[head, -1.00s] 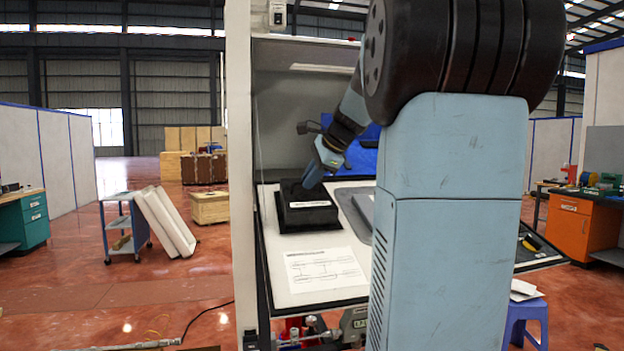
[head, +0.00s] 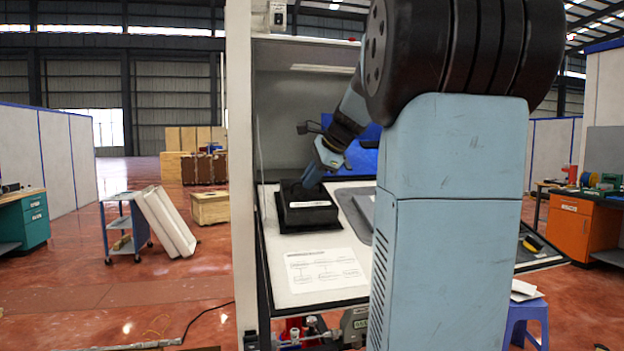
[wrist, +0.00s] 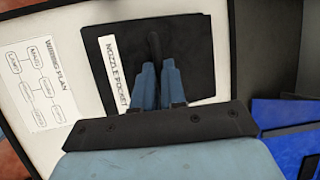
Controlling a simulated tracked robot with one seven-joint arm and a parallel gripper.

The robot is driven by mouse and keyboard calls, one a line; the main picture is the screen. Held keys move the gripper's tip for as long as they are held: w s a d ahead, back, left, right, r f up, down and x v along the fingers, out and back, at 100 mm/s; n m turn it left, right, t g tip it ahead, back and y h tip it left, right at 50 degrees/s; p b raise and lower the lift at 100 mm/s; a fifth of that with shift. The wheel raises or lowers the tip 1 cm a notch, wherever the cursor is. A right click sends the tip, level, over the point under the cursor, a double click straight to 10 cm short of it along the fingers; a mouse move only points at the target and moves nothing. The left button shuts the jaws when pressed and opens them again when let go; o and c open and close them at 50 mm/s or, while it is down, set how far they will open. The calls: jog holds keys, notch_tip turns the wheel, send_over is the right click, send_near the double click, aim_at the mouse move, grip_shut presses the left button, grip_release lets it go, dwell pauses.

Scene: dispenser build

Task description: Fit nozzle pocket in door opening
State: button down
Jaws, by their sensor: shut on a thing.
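The nozzle pocket (head: 306,207) is a black block with a white label, sitting on the white worktop at the left in the head view. In the wrist view the black nozzle pocket (wrist: 190,40) shows its label "NOZZLE POCKET" along its left side. My gripper (wrist: 158,68) has its two blue fingers shut on a dark upright piece at the middle of the pocket. In the head view my gripper (head: 313,176) reaches down onto the pocket's top from the upper right. I cannot make out a door opening in either view.
A printed wiring plan (head: 325,269) lies on the worktop in front of the pocket. A grey flat panel (head: 362,212) lies to the right, partly behind my arm. A blue item (head: 362,160) is at the back. A white post (head: 241,180) stands at the left edge.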

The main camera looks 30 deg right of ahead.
jog(key=shift+w+f, duration=0.1)
jog(key=shift+f, duration=0.1)
dwell(0.6)
jog(key=c, duration=0.6)
grip_release()
jog(key=shift+c, duration=0.2)
jog(key=shift+r, duration=0.1)
jog(key=shift+v, duration=2.9)
jog(key=shift+d, duration=0.1)
